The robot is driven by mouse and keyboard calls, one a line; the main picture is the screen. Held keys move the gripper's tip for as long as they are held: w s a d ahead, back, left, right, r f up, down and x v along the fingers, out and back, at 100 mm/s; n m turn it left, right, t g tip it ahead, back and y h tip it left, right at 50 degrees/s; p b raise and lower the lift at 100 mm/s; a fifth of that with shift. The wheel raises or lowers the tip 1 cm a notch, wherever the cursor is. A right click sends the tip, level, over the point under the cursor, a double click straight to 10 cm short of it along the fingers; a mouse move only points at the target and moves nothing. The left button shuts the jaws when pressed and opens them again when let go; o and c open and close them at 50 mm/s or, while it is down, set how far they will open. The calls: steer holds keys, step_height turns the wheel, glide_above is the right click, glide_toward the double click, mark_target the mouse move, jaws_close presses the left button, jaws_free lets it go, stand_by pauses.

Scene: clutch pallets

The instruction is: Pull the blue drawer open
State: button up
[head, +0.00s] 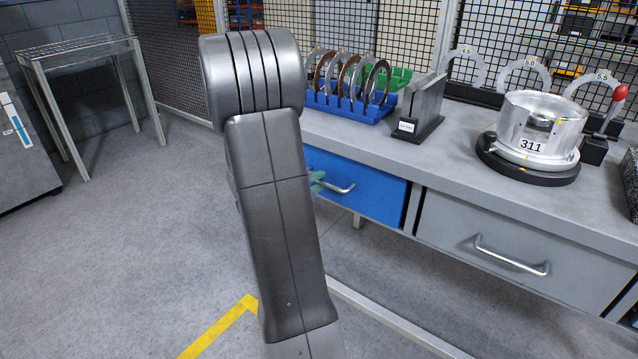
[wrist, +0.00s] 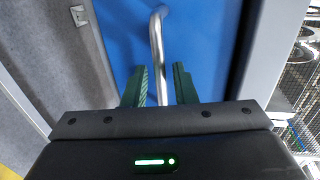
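The blue drawer (head: 378,196) sits under the bench at its left part, and its front looks about level with the grey drawer beside it. It has a curved metal bar handle (head: 342,188). My arm hides the drawer's left part and most of my gripper in the head view; only bits of green finger show by the handle's left end. In the wrist view, my gripper (wrist: 160,72) is open with its two green fingers either side of the handle (wrist: 156,42). Narrow gaps show between fingers and bar. The blue front (wrist: 200,40) lies behind.
A grey drawer (head: 515,245) with a bar handle is to the right. On the bench (head: 455,170) stand a blue rack (head: 345,108) of discs, a grey block (head: 420,112) and a metal housing (head: 541,125) marked 311. Floor (head: 130,240) is clear at left.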

steer(key=shift+w+d+f, duration=0.1)
steer(key=shift+w+d, duration=0.3)
steer(key=shift+w, duration=0.15)
jaws_close()
steer(key=shift+s, duration=0.1)
